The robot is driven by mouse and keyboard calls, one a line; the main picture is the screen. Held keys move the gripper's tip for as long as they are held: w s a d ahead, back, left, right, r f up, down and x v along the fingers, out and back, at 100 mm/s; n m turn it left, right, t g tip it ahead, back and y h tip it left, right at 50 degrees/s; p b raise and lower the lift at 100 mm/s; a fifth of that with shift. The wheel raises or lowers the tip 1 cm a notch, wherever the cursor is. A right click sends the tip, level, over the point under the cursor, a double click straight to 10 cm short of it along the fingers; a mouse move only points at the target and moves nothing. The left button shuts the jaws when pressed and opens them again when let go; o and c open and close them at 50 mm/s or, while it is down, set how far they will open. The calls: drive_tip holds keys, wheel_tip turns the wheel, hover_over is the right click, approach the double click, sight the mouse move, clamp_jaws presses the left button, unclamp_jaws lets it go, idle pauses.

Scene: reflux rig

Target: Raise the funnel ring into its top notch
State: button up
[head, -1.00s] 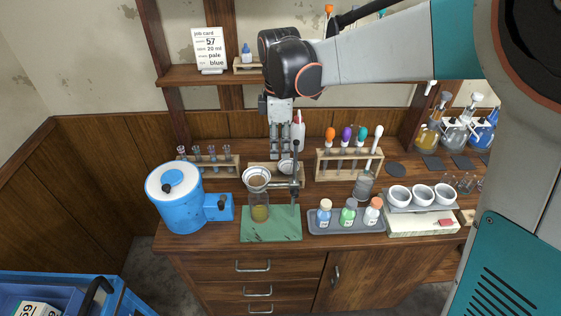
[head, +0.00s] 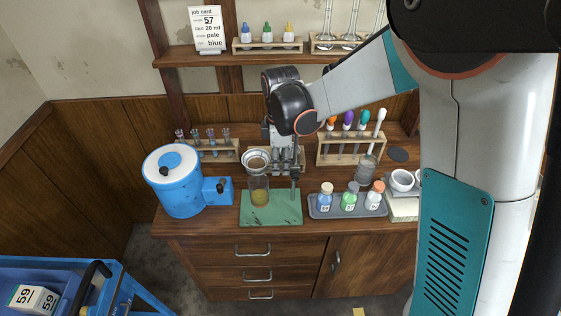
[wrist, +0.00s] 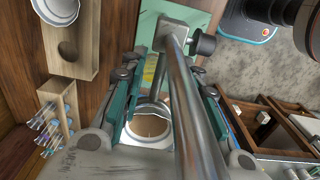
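The white funnel (head: 256,160) sits in its ring above a glass vessel of amber liquid (head: 260,196) on the green base (head: 285,212). The stand's upright rod (head: 294,185) rises from the base, right of the vessel. My gripper (head: 285,166) points down at the rod's upper part, right of the funnel, and covers part of it. In the wrist view its fingers (wrist: 160,74) are spread, with the rod (wrist: 188,95) running between them and the funnel (wrist: 148,127) showing below. Any contact with the ring is hidden. I cannot make out the notches.
A blue tub (head: 172,185) stands left of the base. A grey tray of capped bottles (head: 318,212) is at the right. Racks of tubes (head: 220,155) and droppers (head: 338,150) stand behind. A wooden block with a hole (wrist: 88,62) is close beside the gripper.

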clamp_jaws()
drive_tip(key=shift+r, duration=0.1)
wheel_tip(320, 180, up, 8)
drive_tip(key=p, duration=0.4)
unclamp_jaws()
